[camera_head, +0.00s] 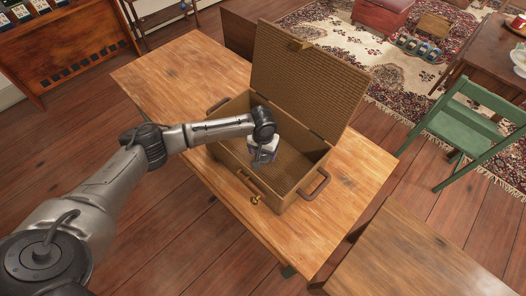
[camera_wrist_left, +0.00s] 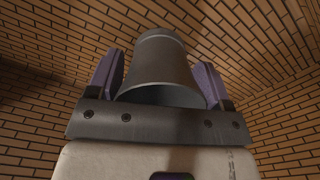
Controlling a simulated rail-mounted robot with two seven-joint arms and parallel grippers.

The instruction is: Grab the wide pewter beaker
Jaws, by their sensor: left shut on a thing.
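The wide pewter beaker (camera_wrist_left: 163,68) is a dull grey, flared cup in the left wrist view. It sits between the two purple-padded fingers of my left gripper (camera_wrist_left: 160,80), which is shut on it. The brick-patterned wicker of the basket surrounds it in that view. In the head view my left gripper (camera_head: 262,156) points down inside the open wicker basket (camera_head: 232,110). The beaker cannot be made out clearly there. My right gripper is in neither view.
The basket stands on a wooden table (camera_head: 180,75) with its lid (camera_head: 305,80) raised at the back. A carrying handle (camera_head: 315,185) sticks out at its right end. Another wooden surface (camera_head: 420,255) is at the lower right, and a green chair (camera_head: 470,120) stands beyond.

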